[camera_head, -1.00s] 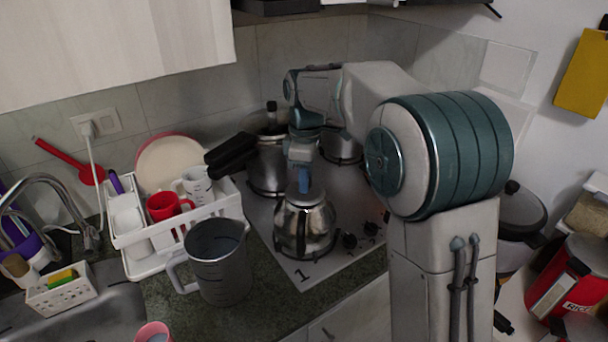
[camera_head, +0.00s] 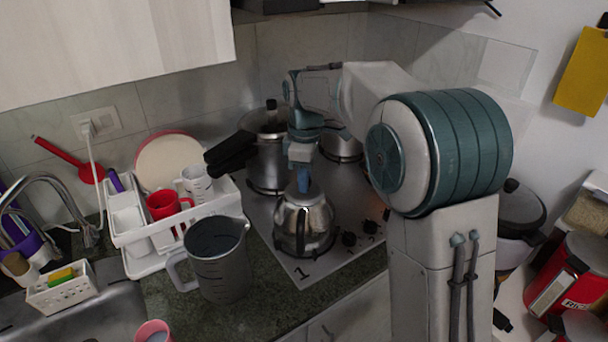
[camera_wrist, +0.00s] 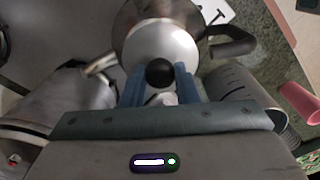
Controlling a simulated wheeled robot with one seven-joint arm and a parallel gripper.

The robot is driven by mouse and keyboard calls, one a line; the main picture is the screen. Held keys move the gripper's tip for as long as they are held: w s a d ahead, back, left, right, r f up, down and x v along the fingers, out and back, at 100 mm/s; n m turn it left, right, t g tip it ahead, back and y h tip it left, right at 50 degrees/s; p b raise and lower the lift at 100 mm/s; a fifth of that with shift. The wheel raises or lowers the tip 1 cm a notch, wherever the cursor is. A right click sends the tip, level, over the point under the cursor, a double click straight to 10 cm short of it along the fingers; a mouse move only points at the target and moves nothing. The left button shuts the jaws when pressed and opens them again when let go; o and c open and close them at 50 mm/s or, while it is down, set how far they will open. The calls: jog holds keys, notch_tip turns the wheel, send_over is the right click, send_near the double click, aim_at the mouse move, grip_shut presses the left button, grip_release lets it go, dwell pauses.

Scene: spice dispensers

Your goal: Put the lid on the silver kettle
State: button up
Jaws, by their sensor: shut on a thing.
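The silver kettle (camera_head: 304,232) stands on the stove at the front burner. In the wrist view its rounded body (camera_wrist: 126,18) shows around the lid. The lid (camera_wrist: 160,42) is a pale round disc with a black knob (camera_wrist: 160,72). My gripper (camera_wrist: 160,76) has its blue fingers on either side of the knob and is shut on it. In the head view my gripper (camera_head: 304,183) points down right above the kettle top. The lid is over the kettle's opening; I cannot tell whether it is fully seated, as the fingers hide part of it.
A grey measuring jug (camera_head: 220,265) stands on the counter left of the kettle. A large pot (camera_head: 266,165) with a dark handle is behind it. A white dish rack (camera_head: 190,222) with cups and plates is farther left. The stove (camera_head: 345,215) has some bare surface right of the kettle.

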jog(key=shift+f, duration=0.2)
jog(key=o, duration=1.5)
jog(key=shift+r, duration=0.1)
jog(key=shift+r+p, duration=3)
jog(key=shift+r, duration=0.4)
